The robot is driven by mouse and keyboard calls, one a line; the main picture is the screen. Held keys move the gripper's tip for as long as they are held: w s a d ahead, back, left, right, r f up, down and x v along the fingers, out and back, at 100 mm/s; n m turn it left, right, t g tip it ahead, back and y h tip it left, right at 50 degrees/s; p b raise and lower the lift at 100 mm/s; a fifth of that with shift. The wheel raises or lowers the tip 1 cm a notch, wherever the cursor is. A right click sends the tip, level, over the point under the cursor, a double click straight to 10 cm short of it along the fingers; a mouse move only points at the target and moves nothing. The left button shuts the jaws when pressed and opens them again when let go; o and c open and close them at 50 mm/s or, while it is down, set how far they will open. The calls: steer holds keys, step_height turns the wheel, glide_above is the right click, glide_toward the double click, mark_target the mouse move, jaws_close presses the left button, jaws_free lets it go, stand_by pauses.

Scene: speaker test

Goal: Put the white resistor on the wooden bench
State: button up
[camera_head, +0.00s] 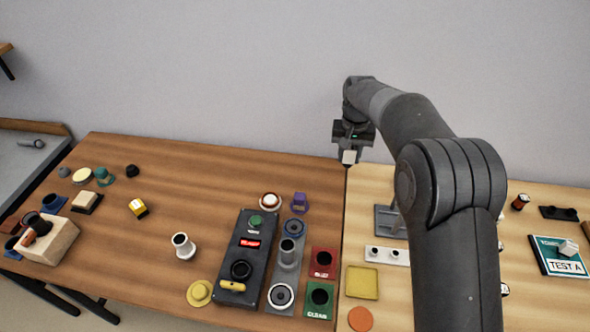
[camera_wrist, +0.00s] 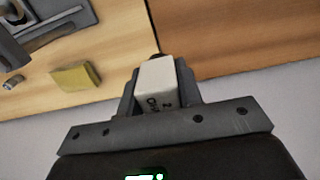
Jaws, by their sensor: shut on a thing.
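My gripper (camera_head: 350,150) is shut on a white block with dark "Ohm" lettering, the white resistor (camera_wrist: 157,82). Its pale end also shows in the head view (camera_head: 348,157), below the jaws. My gripper holds it up near the back edges of two wooden bench tops, close to the seam between them. The darker brown bench top (camera_head: 210,160) is on the left in the head view and the lighter one (camera_head: 385,183) on the right. In the wrist view the lighter top is left and the darker top (camera_wrist: 225,40) right.
A black control box (camera_head: 240,258) and several coloured parts crowd the darker top's front right. A white cup-like part (camera_head: 183,245) stands left of the box. A yellow square (camera_head: 362,283) and grey fixture (camera_head: 385,222) lie on the lighter top. The darker top's back middle is clear.

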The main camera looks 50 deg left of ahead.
steer(key=s+a+f, duration=0.1)
steer(key=a+f, duration=0.1)
steer(key=a, duration=0.1)
steer(key=s+a+f, duration=0.2)
steer(key=a, duration=0.1)
steer(key=s+a+f, duration=0.2)
steer(key=shift+a, duration=0.4)
steer(key=shift+f, duration=2.05)
steer(key=shift+f, duration=0.1)
steer(key=o, duration=1)
step_height(320, 180, up, 12)
steer(key=shift+r, duration=0.15)
steer(key=shift+d, duration=0.1)
